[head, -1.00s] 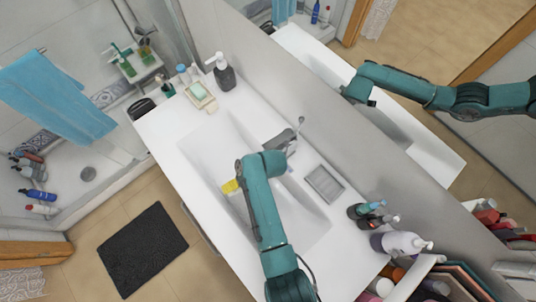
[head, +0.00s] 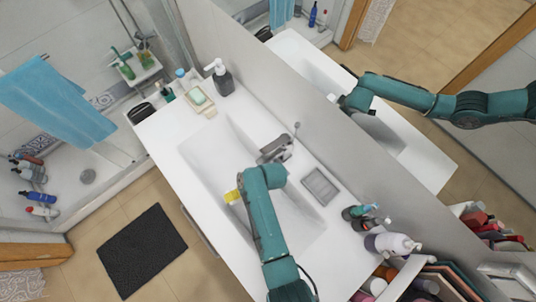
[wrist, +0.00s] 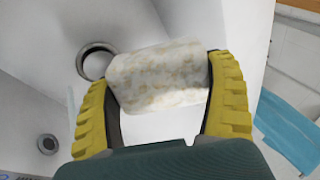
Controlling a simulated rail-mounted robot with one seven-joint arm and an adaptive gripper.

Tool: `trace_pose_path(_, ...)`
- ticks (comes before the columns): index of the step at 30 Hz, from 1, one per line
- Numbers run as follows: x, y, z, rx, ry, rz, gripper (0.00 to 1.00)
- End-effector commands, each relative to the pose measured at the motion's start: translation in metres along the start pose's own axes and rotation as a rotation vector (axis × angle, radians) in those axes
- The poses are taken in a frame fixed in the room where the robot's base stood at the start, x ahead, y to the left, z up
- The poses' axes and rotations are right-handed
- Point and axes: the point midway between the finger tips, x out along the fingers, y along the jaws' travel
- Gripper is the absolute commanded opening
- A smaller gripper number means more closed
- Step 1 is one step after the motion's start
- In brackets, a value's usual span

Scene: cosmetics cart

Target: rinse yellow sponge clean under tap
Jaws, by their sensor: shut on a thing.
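A whitish block, mottled with tan-brown marks, shows in the wrist view and I take it as the sponge (wrist: 160,78). My gripper (wrist: 163,95) has yellow ridged fingers on both sides of the sponge and is shut on it. In the head view one yellow finger of my gripper (head: 233,196) shows over the white sink basin (head: 213,150); my arm hides the sponge there. The tap (head: 274,149) stands at the basin's mirror side, close to my wrist. No water stream is visible. A round drain (wrist: 97,62) shows beyond the sponge in the wrist view.
A soap dish (head: 200,98) and a dark pump bottle (head: 222,78) stand at the counter's far end. A grey ridged tray (head: 320,186) and several bottles (head: 392,243) stand at the near right. The mirror wall (head: 290,105) bounds the counter's right side.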

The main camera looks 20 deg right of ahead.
Motion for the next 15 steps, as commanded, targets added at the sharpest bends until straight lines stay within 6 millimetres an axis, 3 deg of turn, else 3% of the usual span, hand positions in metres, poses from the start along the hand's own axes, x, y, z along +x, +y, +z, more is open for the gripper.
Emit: trace_pose_path(15,-0.011,-0.009,0.044,-0.002,0.001,-0.002,0.52)
